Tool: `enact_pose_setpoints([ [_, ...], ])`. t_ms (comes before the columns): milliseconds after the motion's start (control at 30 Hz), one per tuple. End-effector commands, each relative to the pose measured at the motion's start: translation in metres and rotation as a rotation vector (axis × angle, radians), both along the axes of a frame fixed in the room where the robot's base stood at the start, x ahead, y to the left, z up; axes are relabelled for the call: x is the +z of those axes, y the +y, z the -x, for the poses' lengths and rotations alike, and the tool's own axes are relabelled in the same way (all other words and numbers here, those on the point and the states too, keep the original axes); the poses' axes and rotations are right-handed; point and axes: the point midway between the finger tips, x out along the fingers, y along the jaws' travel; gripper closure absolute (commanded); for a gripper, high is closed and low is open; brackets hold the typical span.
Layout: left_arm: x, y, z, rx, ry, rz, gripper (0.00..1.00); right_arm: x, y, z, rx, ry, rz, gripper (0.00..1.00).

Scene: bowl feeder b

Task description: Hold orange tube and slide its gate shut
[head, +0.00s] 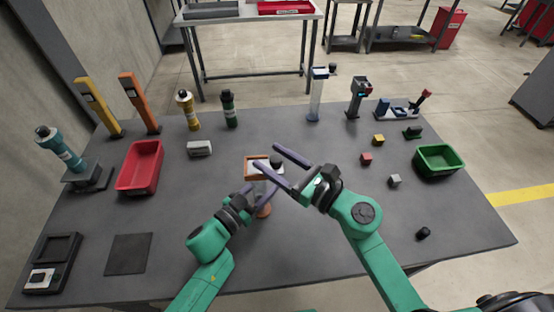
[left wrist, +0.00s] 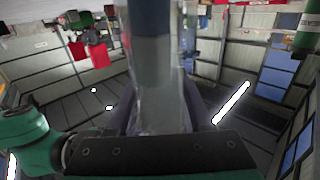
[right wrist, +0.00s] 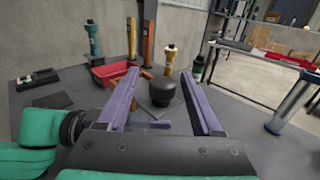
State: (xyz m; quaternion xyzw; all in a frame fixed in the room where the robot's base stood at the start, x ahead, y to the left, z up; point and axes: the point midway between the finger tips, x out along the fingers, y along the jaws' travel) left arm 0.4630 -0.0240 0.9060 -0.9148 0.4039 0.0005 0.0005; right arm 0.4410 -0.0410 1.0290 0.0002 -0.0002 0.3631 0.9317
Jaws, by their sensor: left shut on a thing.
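The orange tube (head: 263,211) stands near the table's front middle, with a clear body and an orange square top frame (head: 256,167). Its gate has a black knob (head: 276,162), at the right side of the frame; how far the gate stands out is hard to tell. My left gripper (head: 260,193) is shut around the tube's body below the frame; the clear body (left wrist: 150,75) fills the middle of the left wrist view. My right gripper (head: 266,156) is open above the top. In the right wrist view the knob (right wrist: 162,90) appears between its spread fingers, without visible contact.
A red bin (head: 140,167) and a white block (head: 199,148) lie left. Yellow (head: 188,110) and dark green (head: 229,109) tubes stand behind. Small cubes and a green bin (head: 439,160) are right. The front right table is mostly clear.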

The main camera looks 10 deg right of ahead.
Motion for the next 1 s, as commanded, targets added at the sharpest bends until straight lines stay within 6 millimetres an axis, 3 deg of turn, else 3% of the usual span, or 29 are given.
enact_pose_setpoints([
  [167, -0.001, 0.001, 0.000, 0.002, 0.001, -0.002, 1.00, -0.002, -0.014, 0.016, -0.001, 0.005, 0.000, 0.33],
  [533, -0.001, 0.001, -0.001, 0.002, 0.001, -0.001, 1.00, -0.001, -0.073, 0.080, -0.002, 0.004, -0.002, 0.33],
  [967, 0.000, 0.001, -0.001, 0.002, 0.000, -0.001, 1.00, 0.000, -0.081, 0.089, 0.001, 0.000, 0.000, 0.33],
  [1000, 0.000, 0.001, -0.001, 0.002, 0.000, -0.001, 0.46, 0.000, -0.081, 0.088, 0.001, 0.000, 0.000, 0.33],
])
